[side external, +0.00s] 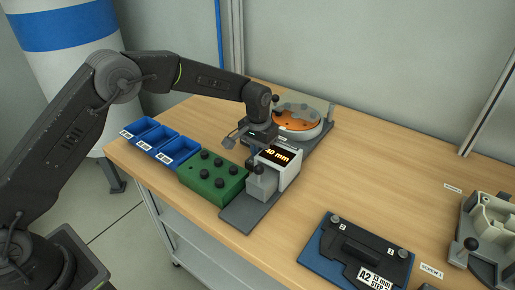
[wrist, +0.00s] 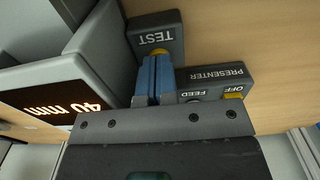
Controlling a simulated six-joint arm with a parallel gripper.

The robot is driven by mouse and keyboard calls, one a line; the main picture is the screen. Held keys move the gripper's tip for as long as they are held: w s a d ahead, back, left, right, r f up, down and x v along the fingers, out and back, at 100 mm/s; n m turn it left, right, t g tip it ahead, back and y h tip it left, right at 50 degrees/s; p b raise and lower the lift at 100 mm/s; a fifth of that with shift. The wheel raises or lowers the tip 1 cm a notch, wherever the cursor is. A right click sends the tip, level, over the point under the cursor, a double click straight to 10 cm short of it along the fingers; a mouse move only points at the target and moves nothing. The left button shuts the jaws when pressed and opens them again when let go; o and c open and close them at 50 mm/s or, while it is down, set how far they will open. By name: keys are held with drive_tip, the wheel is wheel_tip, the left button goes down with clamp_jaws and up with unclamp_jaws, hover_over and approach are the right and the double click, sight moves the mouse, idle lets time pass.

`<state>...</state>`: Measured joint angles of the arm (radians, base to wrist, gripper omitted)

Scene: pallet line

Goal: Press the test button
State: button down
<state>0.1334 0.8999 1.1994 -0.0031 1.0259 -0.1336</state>
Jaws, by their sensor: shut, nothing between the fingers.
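The dark test box (wrist: 152,32), labelled TEST, shows at the top of the wrist view. Its yellow test button (wrist: 157,51) is partly hidden behind my fingertips. My gripper (wrist: 153,70) is shut and empty, its blue fingers together and their tips over the button in this view. I cannot tell whether they touch it. In the side external view my gripper (side external: 260,138) is low, right by the display unit (side external: 284,166). The fingertips and the test button cannot be made out there.
A box labelled PRESENTER (wrist: 215,82), with FEED and OFF marks, stands close right of my fingers. A lit 40 mm display (wrist: 50,105) is at left. A green block (side external: 212,178) with black knobs, blue bins (side external: 160,138) and an orange round feeder (side external: 297,125) stand nearby.

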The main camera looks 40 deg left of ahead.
drive_tip(key=shift+s+f, duration=0.25)
drive_tip(key=shift+f, duration=0.5)
wheel_tip(320, 180, up, 15)
drive_tip(key=shift+w, duration=0.3)
drive_tip(key=shift+r, duration=0.1)
